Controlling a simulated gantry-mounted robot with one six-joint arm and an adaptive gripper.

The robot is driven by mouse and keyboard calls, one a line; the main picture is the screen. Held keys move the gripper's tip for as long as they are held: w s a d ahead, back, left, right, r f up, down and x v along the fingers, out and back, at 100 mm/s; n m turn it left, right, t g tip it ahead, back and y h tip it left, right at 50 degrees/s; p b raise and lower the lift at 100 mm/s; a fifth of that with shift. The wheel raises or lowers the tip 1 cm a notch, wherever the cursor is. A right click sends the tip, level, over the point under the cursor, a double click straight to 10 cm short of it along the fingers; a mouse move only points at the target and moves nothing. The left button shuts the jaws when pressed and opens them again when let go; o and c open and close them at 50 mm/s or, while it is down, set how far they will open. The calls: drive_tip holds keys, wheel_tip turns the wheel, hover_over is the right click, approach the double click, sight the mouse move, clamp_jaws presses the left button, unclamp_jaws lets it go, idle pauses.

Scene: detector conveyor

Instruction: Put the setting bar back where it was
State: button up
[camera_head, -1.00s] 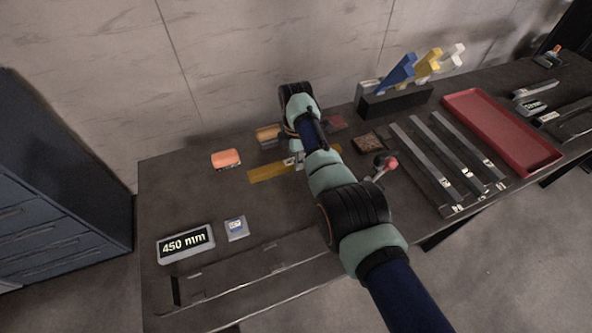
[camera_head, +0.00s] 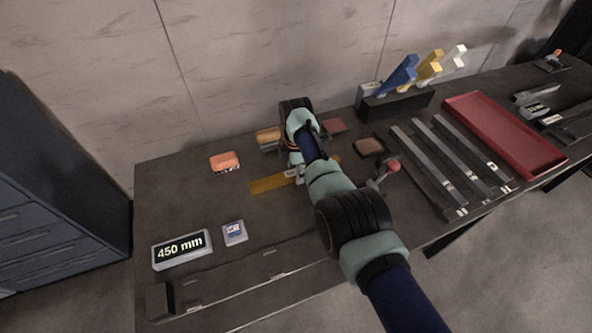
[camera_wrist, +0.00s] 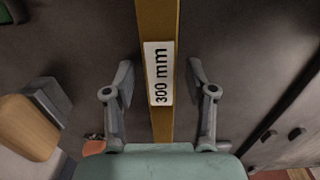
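The setting bar (camera_head: 268,185) is a flat yellow bar lying across the middle of the bench. It also shows in the wrist view (camera_wrist: 156,25), running up the picture, with a white label reading 300 mm. My gripper (camera_wrist: 162,82) is open, with one finger on each side of the bar near the label. Gaps show between both fingers and the bar, so it is not gripped. In the head view my gripper (camera_head: 296,167) is over the bar, and my wrist and arm hide part of it.
A display reading 450 mm (camera_head: 182,249) and a small blue-white box (camera_head: 234,233) are front left. An orange block (camera_head: 225,162) lies behind them. Several dark bars (camera_head: 440,150), a red tray (camera_head: 480,108) and a stand with coloured pieces (camera_head: 398,104) are right.

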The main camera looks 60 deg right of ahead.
wheel_tip(320, 180, up, 12)
drive_tip(key=p, duration=0.5)
drive_tip(key=shift+r, duration=0.15)
drive_tip(key=w+a+f+m+t+h, duration=0.2)
drive_tip(key=w+a+f, duration=0.1)
drive_tip(key=w+a, duration=0.7)
drive_tip(key=w+a+r+m+t, duration=0.1)
drive_tip(key=w+a+m+t, duration=0.25)
drive_tip(key=a, duration=1.15)
drive_tip(key=s+a+r+m+t+y, duration=0.1)
drive_tip(key=s+a+r, duration=0.4)
drive_tip(key=a, duration=0.6)
drive_tip(key=s+a+r+m+t+y, duration=0.1)
drive_tip(key=s+a+r+m+t, duration=0.2)
drive_tip(key=a, duration=0.9)
drive_tip(key=s+r+t, duration=0.2)
drive_tip(key=s+t, duration=0.1)
drive_tip(key=s, duration=0.1)
drive_tip(key=shift+a, duration=0.2)
